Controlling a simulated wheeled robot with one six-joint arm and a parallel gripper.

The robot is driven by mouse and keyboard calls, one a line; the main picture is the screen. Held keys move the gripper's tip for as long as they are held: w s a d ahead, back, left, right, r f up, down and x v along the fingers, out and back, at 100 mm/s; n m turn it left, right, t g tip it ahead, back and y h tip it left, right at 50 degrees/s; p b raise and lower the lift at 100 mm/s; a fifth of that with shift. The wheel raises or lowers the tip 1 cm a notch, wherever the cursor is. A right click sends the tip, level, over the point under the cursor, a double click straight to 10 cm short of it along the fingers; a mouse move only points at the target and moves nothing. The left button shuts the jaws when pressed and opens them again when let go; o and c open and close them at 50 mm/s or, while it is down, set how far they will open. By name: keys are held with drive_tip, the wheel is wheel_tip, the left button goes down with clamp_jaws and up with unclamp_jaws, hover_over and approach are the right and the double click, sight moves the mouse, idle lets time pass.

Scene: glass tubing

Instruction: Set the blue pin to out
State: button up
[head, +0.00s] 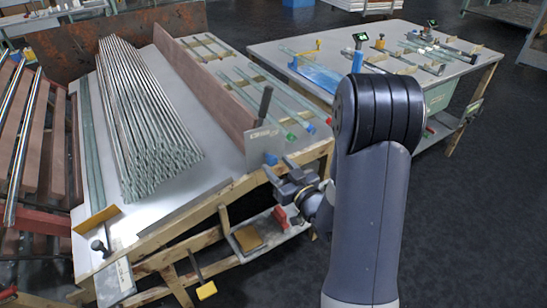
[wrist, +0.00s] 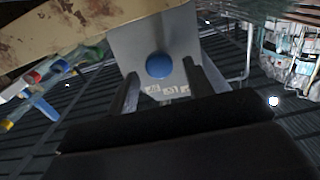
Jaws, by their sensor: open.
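The blue pin (wrist: 159,65) shows as a round blue knob on a grey upright plate (wrist: 150,42) in the wrist view. In the head view the pin (head: 270,159) is a small blue spot at the plate's lower edge, just beyond my gripper (head: 277,169). My gripper (wrist: 160,83) is open. Its two fingers stand to the left and right of the knob in the wrist view, with nothing held between them. I cannot tell whether the fingertips reach past the knob's face. Small markings below the knob are too blurred to read.
A dark handle (head: 265,101) rises above the plate. The sloped table (head: 160,215) carries a bundle of glass tubes (head: 142,115) and a long brown board (head: 204,82). Another bench (head: 460,68) stands at right.

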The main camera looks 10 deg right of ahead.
sight(274, 161)
drive_tip(key=shift+x, duration=1.85)
drive_tip(key=shift+c, duration=0.6)
clamp_jaws()
